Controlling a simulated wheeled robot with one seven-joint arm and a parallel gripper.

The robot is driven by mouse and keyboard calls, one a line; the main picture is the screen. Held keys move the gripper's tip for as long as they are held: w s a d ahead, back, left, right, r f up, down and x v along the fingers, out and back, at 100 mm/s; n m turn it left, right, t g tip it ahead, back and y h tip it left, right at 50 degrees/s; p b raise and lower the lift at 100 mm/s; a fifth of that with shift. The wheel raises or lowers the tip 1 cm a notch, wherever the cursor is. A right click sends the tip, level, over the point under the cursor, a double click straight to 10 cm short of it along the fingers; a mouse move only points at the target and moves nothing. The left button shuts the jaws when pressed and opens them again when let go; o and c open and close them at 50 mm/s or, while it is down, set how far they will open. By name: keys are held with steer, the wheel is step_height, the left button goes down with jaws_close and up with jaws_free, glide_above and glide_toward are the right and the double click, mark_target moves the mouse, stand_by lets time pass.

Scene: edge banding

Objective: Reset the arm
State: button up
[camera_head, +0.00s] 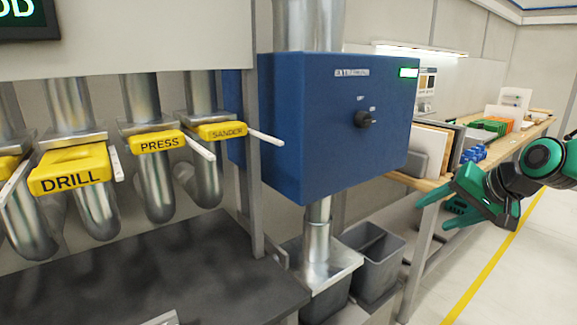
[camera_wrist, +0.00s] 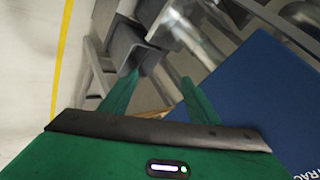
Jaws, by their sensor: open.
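My gripper (camera_head: 432,209) is at the right of the head view, on the green and black arm, to the right of the blue control box (camera_head: 335,125). Its two green fingers are apart, and nothing shows between them. In the wrist view my gripper (camera_wrist: 158,90) shows the same two spread fingers, with the blue box (camera_wrist: 262,95) close on the right side. The black knob (camera_head: 364,119) on the box's front is apart from my gripper. A small green display lights the box's upper right corner.
Yellow gate handles labelled DRILL (camera_head: 70,172), PRESS (camera_head: 156,145) and SANDER (camera_head: 222,131) sit on metal ducts at left. Grey bins (camera_head: 370,262) stand below the box. A wooden bench (camera_head: 425,184) with several items runs behind my gripper. The floor at right is clear.

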steer(key=s+d+f+g+h, duration=0.1)
steer(key=s+f+g, duration=0.1)
steer(key=s, duration=0.7)
steer(key=s+d+f+g+h, duration=0.1)
steer(key=s+d+f+g, duration=0.1)
steer(key=s, duration=0.8)
steer(key=s+d+f+g+h, duration=0.1)
steer(key=s+f+g, duration=0.3)
steer(key=s, duration=0.6)
step_height(320, 180, down, 2)
steer(key=shift+d+f, duration=0.1)
steer(key=shift+d, duration=0.5)
